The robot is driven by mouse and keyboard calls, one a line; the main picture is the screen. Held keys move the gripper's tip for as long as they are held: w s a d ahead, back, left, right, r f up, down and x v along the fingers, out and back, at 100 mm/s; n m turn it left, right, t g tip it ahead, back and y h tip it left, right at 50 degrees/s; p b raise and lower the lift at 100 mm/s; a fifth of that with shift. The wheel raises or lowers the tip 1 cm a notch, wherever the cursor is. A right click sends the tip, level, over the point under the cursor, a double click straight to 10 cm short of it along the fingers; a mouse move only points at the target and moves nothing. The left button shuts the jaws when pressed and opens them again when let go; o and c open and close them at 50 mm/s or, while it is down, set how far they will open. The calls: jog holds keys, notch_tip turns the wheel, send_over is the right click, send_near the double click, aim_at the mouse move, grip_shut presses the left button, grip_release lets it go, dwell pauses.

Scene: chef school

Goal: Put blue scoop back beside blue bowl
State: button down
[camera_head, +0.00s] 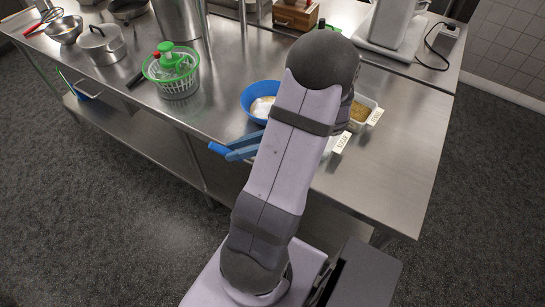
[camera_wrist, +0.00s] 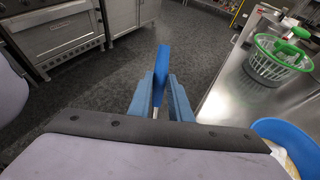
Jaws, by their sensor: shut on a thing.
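The blue bowl (camera_head: 246,103) stands on the steel table with pale, powdery contents, partly hidden behind my arm. Its rim also shows at the lower right of the wrist view (camera_wrist: 283,126). My gripper (camera_head: 229,150) has muted blue fingers and hangs near the table's front edge, in front of the bowl and to its left. It is shut on the blue scoop (camera_head: 216,148). In the wrist view the scoop's bright blue handle (camera_wrist: 161,65) stands up between the two fingers (camera_wrist: 160,84). The scoop's head is hidden.
A green and white salad spinner (camera_head: 175,75) stands left of the bowl. Labelled containers (camera_head: 364,104), one with brown contents, stand to its right, partly behind my arm. A pot (camera_head: 104,45) and a metal bowl (camera_head: 64,30) are at far left. Table right of the containers is clear.

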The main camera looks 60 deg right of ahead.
jog(key=s+d+r+m+t+h, duration=0.25)
jog(key=d+r+m+h, duration=0.4)
jog(key=d, duration=0.45)
notch_tip(320, 180, down, 10)
jog(key=p, duration=0.2)
jog(key=shift+s+r, duration=0.15)
jog(key=shift+g, duration=0.25)
jog(key=shift+f, duration=0.2)
jog(key=c, duration=1.6)
grip_release()
jog(key=shift+r, duration=0.15)
